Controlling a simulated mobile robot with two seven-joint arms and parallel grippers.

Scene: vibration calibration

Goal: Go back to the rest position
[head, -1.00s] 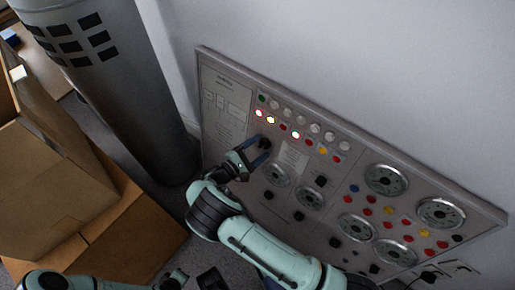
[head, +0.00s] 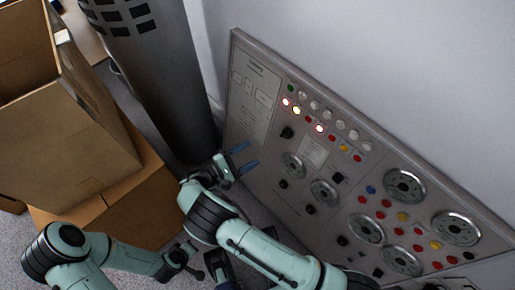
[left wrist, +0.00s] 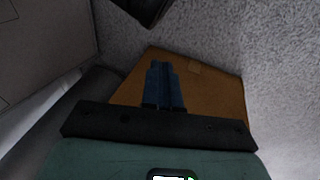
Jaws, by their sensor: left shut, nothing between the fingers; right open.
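The control panel (head: 262,135) leans along the wall in the head view, with lit lamps, coloured buttons, black knobs and round dials. A black knob (head: 287,132) sits on its upper left part. My right gripper (head: 246,158) is open and empty, in front of the panel's left edge and apart from the knob; its blue fingers point at the panel. My left gripper (left wrist: 164,84) is shut and empty in the left wrist view, fingers side by side above a brown cardboard surface. In the head view my left arm is low on the left, and its fingers are hard to make out.
Cardboard boxes (head: 75,150) stand at the left, close to my left arm. A dark grey cylinder (head: 160,85) with black slots stands between the boxes and the panel. Grey carpet (head: 35,243) shows at the lower left.

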